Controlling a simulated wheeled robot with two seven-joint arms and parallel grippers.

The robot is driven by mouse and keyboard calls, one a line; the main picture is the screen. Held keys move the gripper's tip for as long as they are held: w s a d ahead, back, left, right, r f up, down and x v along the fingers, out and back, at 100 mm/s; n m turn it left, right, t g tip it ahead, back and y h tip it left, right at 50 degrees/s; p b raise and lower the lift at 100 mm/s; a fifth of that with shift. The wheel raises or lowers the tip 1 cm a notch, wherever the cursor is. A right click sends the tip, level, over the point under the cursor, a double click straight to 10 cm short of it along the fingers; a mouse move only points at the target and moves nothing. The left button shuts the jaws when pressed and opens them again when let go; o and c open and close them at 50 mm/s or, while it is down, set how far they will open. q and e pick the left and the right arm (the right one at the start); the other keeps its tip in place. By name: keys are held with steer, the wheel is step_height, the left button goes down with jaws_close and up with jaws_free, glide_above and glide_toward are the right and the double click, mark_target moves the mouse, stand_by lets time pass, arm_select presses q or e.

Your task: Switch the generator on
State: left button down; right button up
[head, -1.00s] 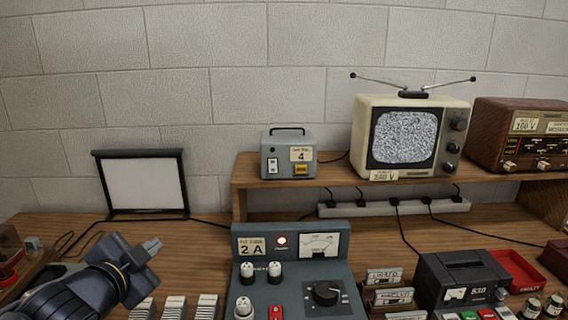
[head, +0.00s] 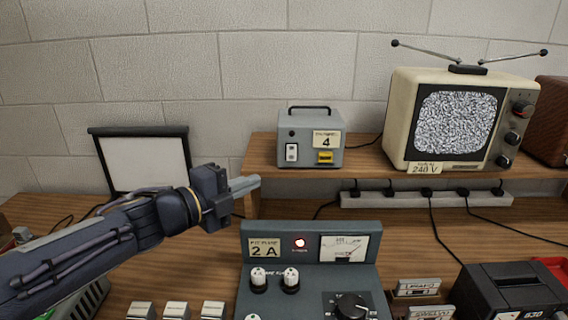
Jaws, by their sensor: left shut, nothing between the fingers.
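No label that I can read says generator. A small grey box with a top handle (head: 308,152) stands on the raised wooden shelf. It has a white rocker switch (head: 291,152), a tag with a 4 and a yellow label; the switch's position is too small to tell. A blue-grey console (head: 252,287) marked 2 A stands on the bench below, with a lit red lamp (head: 300,243), a meter (head: 344,249) and knobs. My left gripper (head: 255,182) is shut and empty, left of and below the grey box, apart from it. My right gripper is not in view.
A television (head: 455,122) showing static stands right of the box. A power strip (head: 426,199) with several plugs lies under the shelf. The shelf's left edge (head: 250,185) is close to my left gripper. A framed white screen (head: 145,165) stands behind the arm.

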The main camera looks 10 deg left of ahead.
arm_select(q)
steer(key=b, duration=0.1)
glide_toward(296, 159)
steer(key=d, duration=0.4)
steer(key=shift+w+a+f+p, duration=0.1)
steer(key=shift+w+a+p, duration=0.1)
steer(key=shift+w, duration=1)
steer(key=shift+w+a+f+p, duration=0.1)
steer(key=shift+w+f+p, duration=0.1)
steer(key=shift+w, duration=0.95)
